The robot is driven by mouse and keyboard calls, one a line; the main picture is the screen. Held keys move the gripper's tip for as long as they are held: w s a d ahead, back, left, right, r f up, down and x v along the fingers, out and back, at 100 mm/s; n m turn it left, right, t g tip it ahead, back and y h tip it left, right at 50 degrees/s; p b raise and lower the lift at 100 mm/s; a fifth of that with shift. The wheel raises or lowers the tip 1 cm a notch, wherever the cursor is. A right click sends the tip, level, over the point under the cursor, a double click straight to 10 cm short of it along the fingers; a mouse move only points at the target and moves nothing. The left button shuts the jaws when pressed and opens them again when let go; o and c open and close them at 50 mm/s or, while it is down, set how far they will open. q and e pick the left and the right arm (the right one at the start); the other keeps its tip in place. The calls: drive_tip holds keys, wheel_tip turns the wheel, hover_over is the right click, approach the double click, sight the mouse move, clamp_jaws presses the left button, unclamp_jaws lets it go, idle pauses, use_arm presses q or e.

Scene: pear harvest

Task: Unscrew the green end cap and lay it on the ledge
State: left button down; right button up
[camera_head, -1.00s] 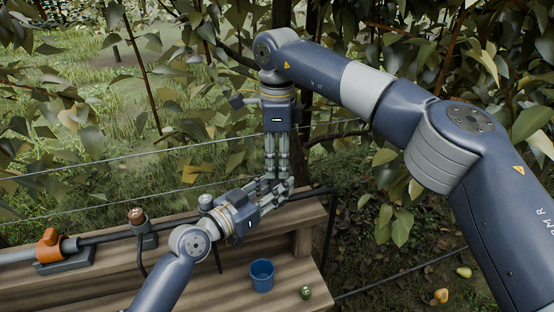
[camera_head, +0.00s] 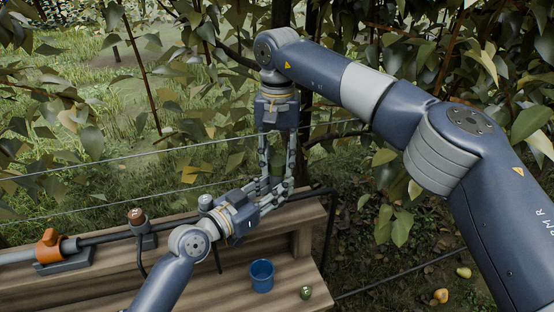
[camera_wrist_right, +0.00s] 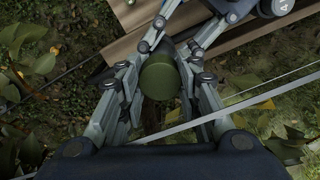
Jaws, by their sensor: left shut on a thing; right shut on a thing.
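The green end cap (camera_wrist_right: 160,76) shows as a round, flat-ended green piece in the right wrist view, between the fingers of my right gripper (camera_wrist_right: 160,84). In the head view my right gripper (camera_head: 276,176) points down, shut on the cap. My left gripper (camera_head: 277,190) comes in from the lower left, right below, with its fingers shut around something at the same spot. What it grips is mostly hidden by the fingers. The wooden ledge (camera_head: 222,287) runs below, with bare boards at its front.
A blue cup (camera_head: 262,276) and a small dark green round thing (camera_head: 305,292) stand on the ledge. A dark pipe (camera_head: 108,238) with an orange valve (camera_head: 49,245) and a brown-capped fitting (camera_head: 138,222) runs along the left. Wires and leaves surround the arms.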

sight(277, 161)
drive_tip(key=shift+r, duration=0.15)
idle(0.5)
drive_tip(key=shift+r, duration=0.95)
drive_tip(key=shift+r, duration=0.1)
drive_tip(key=shift+r, duration=1.9)
use_arm(q)
drive_tip(key=c, duration=1.4)
unclamp_jaws()
drive_tip(key=shift+o, duration=1)
use_arm(e)
drive_tip(key=shift+a, duration=0.1)
use_arm(q)
drive_tip(key=shift+s+a, duration=0.1)
